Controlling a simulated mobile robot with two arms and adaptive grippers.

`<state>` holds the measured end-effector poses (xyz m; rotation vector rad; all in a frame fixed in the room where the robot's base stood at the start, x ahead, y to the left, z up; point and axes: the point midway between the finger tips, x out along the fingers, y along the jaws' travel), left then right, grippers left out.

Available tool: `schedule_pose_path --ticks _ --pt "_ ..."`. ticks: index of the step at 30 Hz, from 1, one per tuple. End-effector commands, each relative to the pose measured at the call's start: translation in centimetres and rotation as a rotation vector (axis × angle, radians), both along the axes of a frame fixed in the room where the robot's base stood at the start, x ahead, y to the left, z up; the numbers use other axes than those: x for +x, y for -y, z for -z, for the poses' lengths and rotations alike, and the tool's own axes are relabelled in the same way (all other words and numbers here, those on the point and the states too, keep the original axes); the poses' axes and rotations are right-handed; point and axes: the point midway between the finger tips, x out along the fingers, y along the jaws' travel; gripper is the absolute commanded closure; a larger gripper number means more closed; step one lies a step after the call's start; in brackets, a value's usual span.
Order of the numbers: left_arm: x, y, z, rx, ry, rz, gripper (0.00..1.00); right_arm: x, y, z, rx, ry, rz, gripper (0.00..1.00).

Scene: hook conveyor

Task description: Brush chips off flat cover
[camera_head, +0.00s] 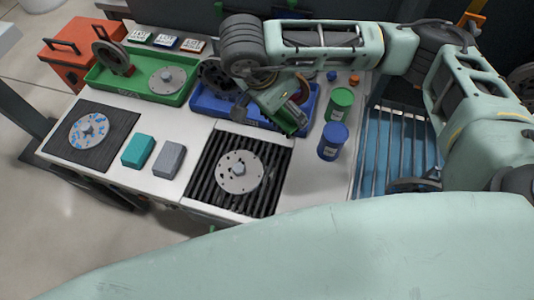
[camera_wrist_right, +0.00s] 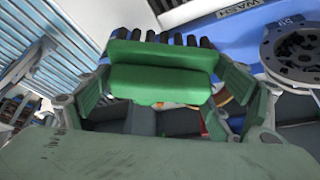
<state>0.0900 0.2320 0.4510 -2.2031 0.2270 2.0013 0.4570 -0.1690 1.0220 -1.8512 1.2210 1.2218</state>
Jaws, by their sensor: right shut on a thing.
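My right gripper (camera_head: 296,112) hangs over the blue tray's right end. It is shut on a green brush (camera_wrist_right: 160,80), whose dark bristles show past the green body in the right wrist view. A flat grey metal cover (camera_head: 240,165) with several holes lies on the black slatted grate (camera_head: 200,178), in front of and left of the gripper and apart from it. A small dark spot is near its middle; I cannot make out chips for certain. My left gripper is not in view.
The blue tray (camera_head: 262,122), marked WASH in the wrist view, holds dark round parts. A green tray (camera_head: 130,88) holds discs. Green (camera_head: 341,103) and blue (camera_head: 332,141) cans stand right of the grate. Teal (camera_head: 138,151) and grey (camera_head: 169,159) blocks stand left; a blue-patched disc (camera_head: 88,130) lies beyond.

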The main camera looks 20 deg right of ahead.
Motion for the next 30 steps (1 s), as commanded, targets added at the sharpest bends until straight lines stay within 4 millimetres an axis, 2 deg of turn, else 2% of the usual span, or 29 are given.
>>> schedule_pose_path --ticks 5,18,24,30 --pt "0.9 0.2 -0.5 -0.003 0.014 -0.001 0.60 -0.4 -0.9 2.0 -0.004 -0.001 0.444 0.36" --pt "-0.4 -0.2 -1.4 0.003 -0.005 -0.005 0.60 -3.2 -3.5 8.2 -0.013 -0.017 1.731 0.36" --pt "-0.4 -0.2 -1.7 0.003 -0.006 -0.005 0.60 -4.3 -4.3 10.2 -0.015 -0.008 2.187 0.36" --pt "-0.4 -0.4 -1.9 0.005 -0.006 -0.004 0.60 -5.2 -5.1 11.6 -0.013 -0.009 2.491 0.36"
